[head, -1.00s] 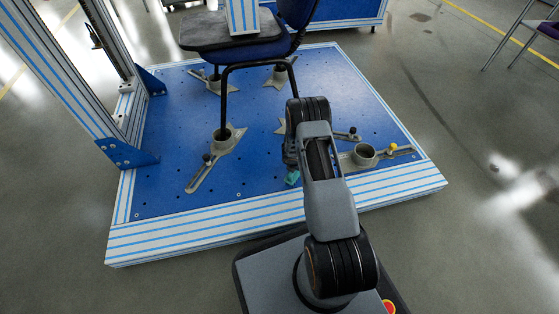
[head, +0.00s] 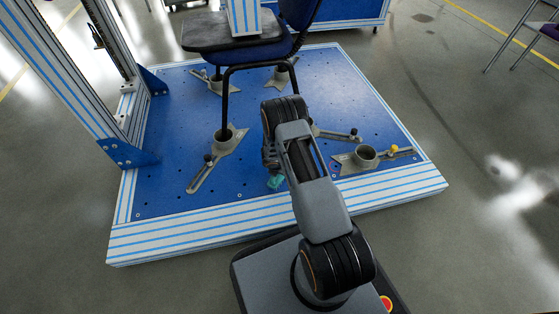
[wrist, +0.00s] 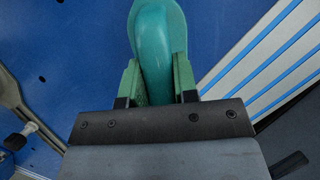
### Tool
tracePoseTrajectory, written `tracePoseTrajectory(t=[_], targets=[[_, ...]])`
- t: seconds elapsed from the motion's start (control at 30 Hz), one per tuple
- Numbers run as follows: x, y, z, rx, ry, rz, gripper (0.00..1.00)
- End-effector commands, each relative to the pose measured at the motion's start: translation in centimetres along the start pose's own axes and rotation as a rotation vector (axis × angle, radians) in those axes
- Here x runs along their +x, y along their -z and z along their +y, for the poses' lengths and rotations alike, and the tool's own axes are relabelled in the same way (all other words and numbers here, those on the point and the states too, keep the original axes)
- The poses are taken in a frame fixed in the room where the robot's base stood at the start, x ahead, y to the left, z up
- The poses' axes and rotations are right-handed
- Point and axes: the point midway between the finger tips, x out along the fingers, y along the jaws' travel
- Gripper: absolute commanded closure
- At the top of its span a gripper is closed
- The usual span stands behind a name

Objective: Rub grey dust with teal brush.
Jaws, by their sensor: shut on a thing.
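My gripper (wrist: 156,88) is shut on the teal brush (wrist: 156,45) in the wrist view, with a finger on each side of its handle. In the head view the teal brush (head: 276,182) shows only as a small patch low over the front of the blue plate, beside my arm. I cannot tell whether it touches the plate. I see no grey dust that I can make out; my arm hides part of the plate.
The blue plate (head: 260,193) has a striped front edge (head: 220,232). Grey clamps stand on it, one front left (head: 218,160) around a chair leg and one at right (head: 365,157). A chair (head: 235,45) stands behind. A striped post (head: 60,70) rises at left.

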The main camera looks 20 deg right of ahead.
Motion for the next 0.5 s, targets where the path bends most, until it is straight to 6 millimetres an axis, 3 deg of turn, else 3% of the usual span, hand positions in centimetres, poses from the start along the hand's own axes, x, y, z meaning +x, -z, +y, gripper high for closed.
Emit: tracePoseTrajectory(t=[0.03,0.5], targets=[[-1.4,-0.8,0.1,0.003,-0.003,-0.003,0.92],[-5.3,-2.2,0.2,-0.002,-0.004,-0.003,0.92]])
